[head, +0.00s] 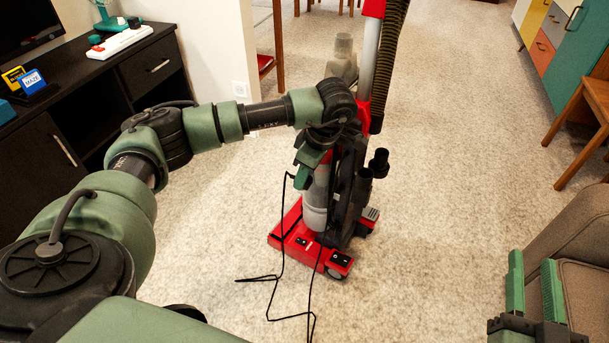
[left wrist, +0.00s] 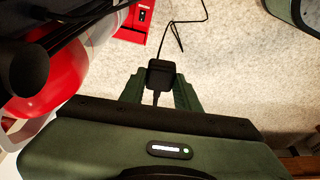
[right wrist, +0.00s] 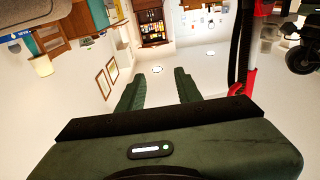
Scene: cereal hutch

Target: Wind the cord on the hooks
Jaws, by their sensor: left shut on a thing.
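My left gripper (head: 304,178) is shut on the black plug (left wrist: 162,74) at the end of the black cord (left wrist: 180,30), close beside the upright red vacuum (head: 313,245). In the head view the cord (head: 284,235) hangs down from the gripper and lies in loose bends on the floor in front of the vacuum's red base. My left arm hides part of the vacuum's body, and I cannot clearly make out the cord hooks. My right gripper (head: 533,285) is open and empty at the lower right; its spread fingers (right wrist: 158,92) also show in the right wrist view.
A dark desk (head: 110,85) with small items stands at the left, beside a white wall end. A brown armchair (head: 585,245) and a wooden chair (head: 590,115) are at the right. The pale carpet (head: 455,200) between the vacuum and the armchair is clear.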

